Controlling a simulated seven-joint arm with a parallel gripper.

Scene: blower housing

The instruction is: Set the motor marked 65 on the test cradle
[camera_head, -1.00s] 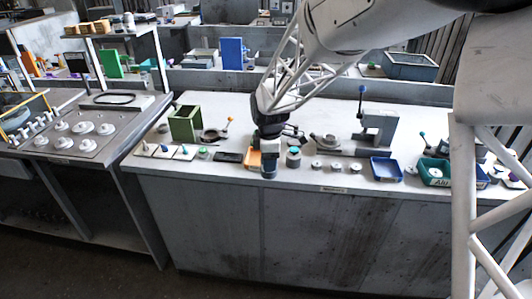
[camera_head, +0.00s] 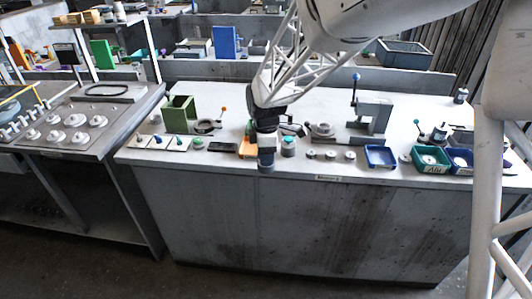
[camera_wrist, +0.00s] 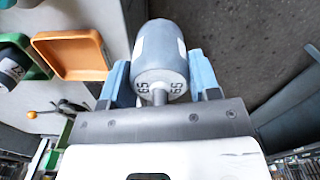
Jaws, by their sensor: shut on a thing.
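In the wrist view my gripper (camera_wrist: 161,80) has its two blue fingers shut on the sides of a grey cylindrical motor (camera_wrist: 160,48). The number 65 shows twice on its end face, around a short shaft. In the head view my gripper (camera_head: 266,148) and the motor (camera_head: 266,164) are at the bench's front edge, just right of the orange tray. A low grey fixture with a rounded top (camera_head: 322,130) stands to the right. It may be the test cradle, but its shape is too small to tell.
An orange tray (camera_wrist: 72,55) and another numbered motor (camera_wrist: 12,66) lie left of the held motor in the wrist view. On the bench stand a green box (camera_head: 180,113), a grey press (camera_head: 373,119) and a blue tray (camera_head: 380,157). The bench behind them is mostly clear.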

